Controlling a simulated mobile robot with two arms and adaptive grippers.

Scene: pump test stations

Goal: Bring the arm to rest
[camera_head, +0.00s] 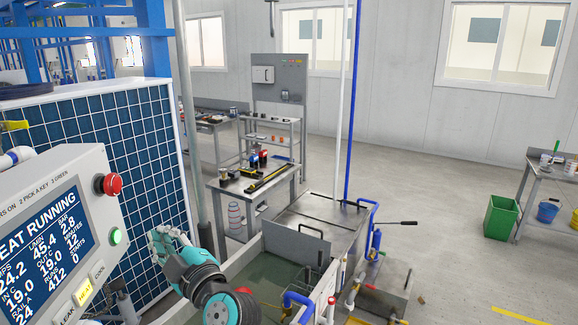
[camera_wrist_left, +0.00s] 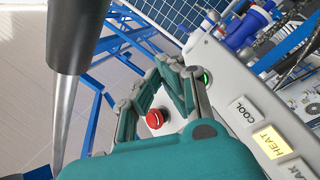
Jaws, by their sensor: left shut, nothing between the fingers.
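My left arm comes in from the left, its teal and grey gripper (camera_head: 163,240) just right of the control panel (camera_head: 60,165). The gripper is shut and holds nothing. In the left wrist view the gripper's linked fingers (camera_wrist_left: 160,72) close in front of the panel. The red button (camera_wrist_left: 154,119) shows through the gap between them, and a lit green button (camera_wrist_left: 205,77) is beside them. I cannot tell whether the fingers touch the panel. My right gripper is in neither view.
The panel's screen (camera_head: 38,255) reads HEAT RUNNING, and the HEAT key (camera_wrist_left: 269,141) glows yellow. A blue-tiled panel (camera_head: 130,150) stands behind the gripper. An open water tank (camera_head: 270,275) with pipes is to the right. A workbench (camera_head: 250,185) stands beyond; open floor lies right of it.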

